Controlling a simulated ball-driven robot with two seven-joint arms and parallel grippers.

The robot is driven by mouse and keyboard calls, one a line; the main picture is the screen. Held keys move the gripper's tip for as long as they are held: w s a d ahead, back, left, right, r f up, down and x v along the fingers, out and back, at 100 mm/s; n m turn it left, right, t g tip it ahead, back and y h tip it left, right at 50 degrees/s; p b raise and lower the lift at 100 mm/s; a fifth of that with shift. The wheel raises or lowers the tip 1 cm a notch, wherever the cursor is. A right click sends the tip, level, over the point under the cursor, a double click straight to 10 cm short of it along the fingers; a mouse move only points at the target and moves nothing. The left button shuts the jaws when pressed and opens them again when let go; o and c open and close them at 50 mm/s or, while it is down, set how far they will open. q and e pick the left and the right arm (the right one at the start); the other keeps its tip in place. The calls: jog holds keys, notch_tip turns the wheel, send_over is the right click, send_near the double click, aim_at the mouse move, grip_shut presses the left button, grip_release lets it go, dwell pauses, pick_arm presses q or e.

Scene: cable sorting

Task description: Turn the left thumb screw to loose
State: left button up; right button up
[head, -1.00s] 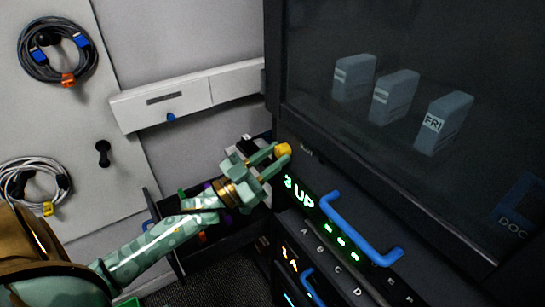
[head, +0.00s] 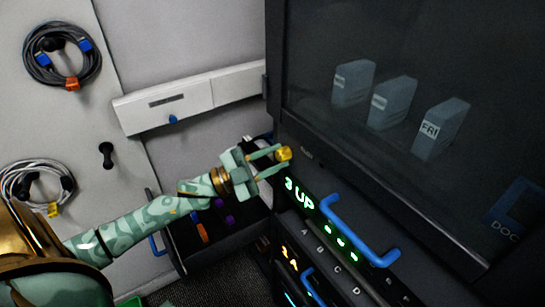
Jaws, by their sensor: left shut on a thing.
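The fingers partly cover the knob's sides. My right gripper is not in the head view.
The rack unit (head: 310,203) has a blue handle (head: 362,230) to the right of the screw. Below my left arm, an open drawer (head: 222,240) holds small coloured items. Coiled cables (head: 62,55) hang on the left panel. A white rail (head: 190,97) runs along the wall.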

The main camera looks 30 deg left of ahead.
pick_arm(q)
jog(key=m, duration=0.1)
jog(key=m+g+p, duration=0.1)
jog(key=m, duration=0.1)
jog(key=shift+r+m, duration=0.2)
jog(key=shift+m, duration=0.1)
jog(key=m+g+p, duration=0.1)
jog(key=m+g, duration=0.1)
jog(key=m, duration=0.1)
jog(key=shift+a+r+m, duration=0.1)
jog(key=shift+m, duration=0.3)
jog(key=shift+m+g+y+p, duration=0.3)
jog(key=shift+m+g+p, duration=0.55)
jog(key=shift+m, duration=1.05)
jog(key=o, duration=1)
jog(key=shift+c, duration=0.2)
jog(key=shift+t, duration=0.25)
jog(key=p+v, duration=0.1)
jog(key=v, duration=1.5)
